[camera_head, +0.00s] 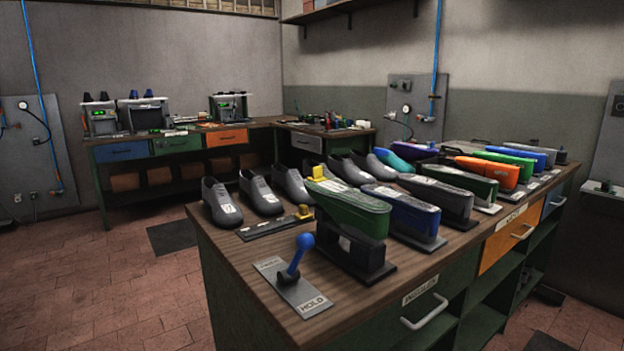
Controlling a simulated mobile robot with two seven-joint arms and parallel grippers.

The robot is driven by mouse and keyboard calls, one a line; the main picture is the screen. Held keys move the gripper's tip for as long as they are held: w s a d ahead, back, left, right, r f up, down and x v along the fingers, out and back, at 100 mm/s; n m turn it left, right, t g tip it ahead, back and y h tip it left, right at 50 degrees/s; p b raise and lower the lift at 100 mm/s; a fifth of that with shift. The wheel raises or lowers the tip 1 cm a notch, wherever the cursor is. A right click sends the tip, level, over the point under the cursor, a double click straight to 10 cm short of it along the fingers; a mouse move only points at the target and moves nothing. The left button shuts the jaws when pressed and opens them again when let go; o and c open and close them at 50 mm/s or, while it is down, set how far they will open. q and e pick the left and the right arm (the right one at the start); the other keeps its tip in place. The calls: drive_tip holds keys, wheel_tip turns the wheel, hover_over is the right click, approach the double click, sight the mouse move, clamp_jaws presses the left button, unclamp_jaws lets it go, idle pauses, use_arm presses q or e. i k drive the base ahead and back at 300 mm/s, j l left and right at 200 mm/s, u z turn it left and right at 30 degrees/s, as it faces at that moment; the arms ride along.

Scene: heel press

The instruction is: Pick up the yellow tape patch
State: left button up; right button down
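A small bright yellow piece (318,172) stands at the far left end of the green shoe-shaped form (348,208), which sits on a black stand near the front of the wooden bench (225,245). A second, darker yellow piece (303,212) is at the right end of a flat dark strip (268,224) on the bench. I cannot tell for sure which of the two is the tape patch. Neither of my grippers shows in this view.
A blue-knobbed lever (299,257) stands on a grey plate labelled HOLD at the front corner. Several dark shoes (262,196) line the back left. Several coloured forms, including a blue one (405,211), crowd the right. Floor to the left is mostly clear.

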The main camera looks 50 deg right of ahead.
sight(317, 177)
drive_tip(key=z, duration=1.6)
drive_tip(key=i+l+u, duration=0.1)
drive_tip(key=l, duration=0.25)
drive_tip(key=i+l+u, duration=0.1)
drive_tip(key=i+l, duration=0.3)
drive_tip(key=l, duration=0.35)
drive_tip(key=i+l+u, duration=0.15)
drive_tip(key=l, duration=0.2)
drive_tip(key=i+l+u, duration=0.1)
drive_tip(key=l, duration=0.3)
drive_tip(key=i+l+u, duration=0.1)
drive_tip(key=l, duration=0.3)
